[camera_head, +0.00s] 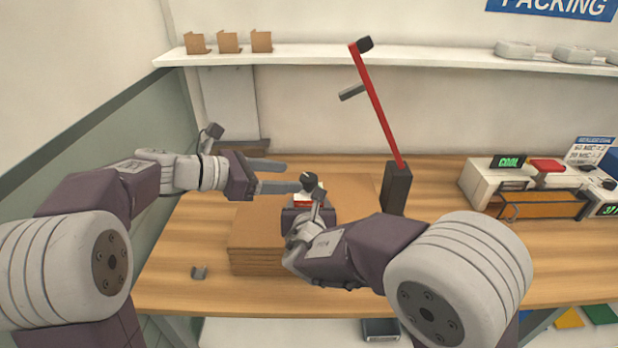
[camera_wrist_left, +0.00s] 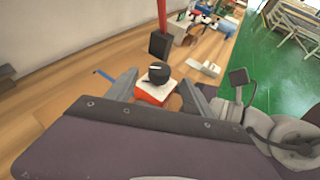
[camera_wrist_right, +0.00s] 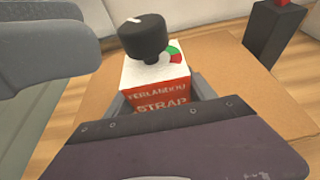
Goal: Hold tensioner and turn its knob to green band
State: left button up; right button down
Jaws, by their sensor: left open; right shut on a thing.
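The tensioner is a small white and red box with strap lettering (camera_wrist_right: 155,85). It also shows in the head view (camera_head: 306,199). My right gripper (camera_head: 311,207) is shut on its body, with a jaw on each side. Its black knob (camera_wrist_right: 143,38) is on top and has a white mark, pointing toward the far side in the right wrist view. A green and red band (camera_wrist_right: 173,54) shows beside the knob; part of the dial is hidden. My left gripper (camera_head: 292,177) is open, with its fingers close to the knob. In the left wrist view the knob (camera_wrist_left: 158,73) appears between the fingers; contact cannot be told.
A stack of brown cardboard (camera_head: 258,262) lies under the grippers on the wooden table (camera_head: 210,300). A dark post with a red lever (camera_head: 397,187) stands just to the right. A white machine with a COOL display (camera_head: 480,187) stands farther right.

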aim_at(306, 177)
pick_arm(q)
jog(key=x, duration=0.7)
jog(key=shift+d+f, duration=0.1)
jog(key=shift+d, duration=0.05)
grip_shut()
